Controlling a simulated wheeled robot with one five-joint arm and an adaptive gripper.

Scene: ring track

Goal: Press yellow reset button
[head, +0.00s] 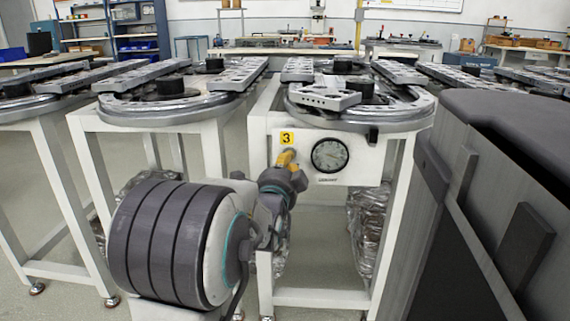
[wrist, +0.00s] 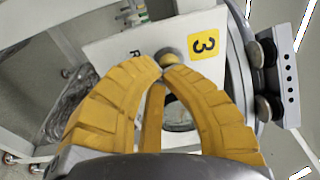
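My gripper (head: 286,158) has yellow ribbed fingers and is at the white front panel (head: 309,181) of the middle stand, just below the yellow "3" label (head: 287,138). In the wrist view the fingertips (wrist: 162,70) come together and hold nothing that I can see. A small round dull yellow-grey knob (wrist: 170,48) shows just beyond the tips, beside the "3" label (wrist: 205,43). It may be the reset button. I cannot tell whether the tips touch it. In the head view my gripper hides this spot.
A round dial (head: 330,154) sits on the panel just right of my gripper. Above it is the ring track (head: 400,112) with grey slotted bars. Another white-legged stand (head: 88,165) is at the left. Wrapped bundles (head: 368,235) lie under the stand.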

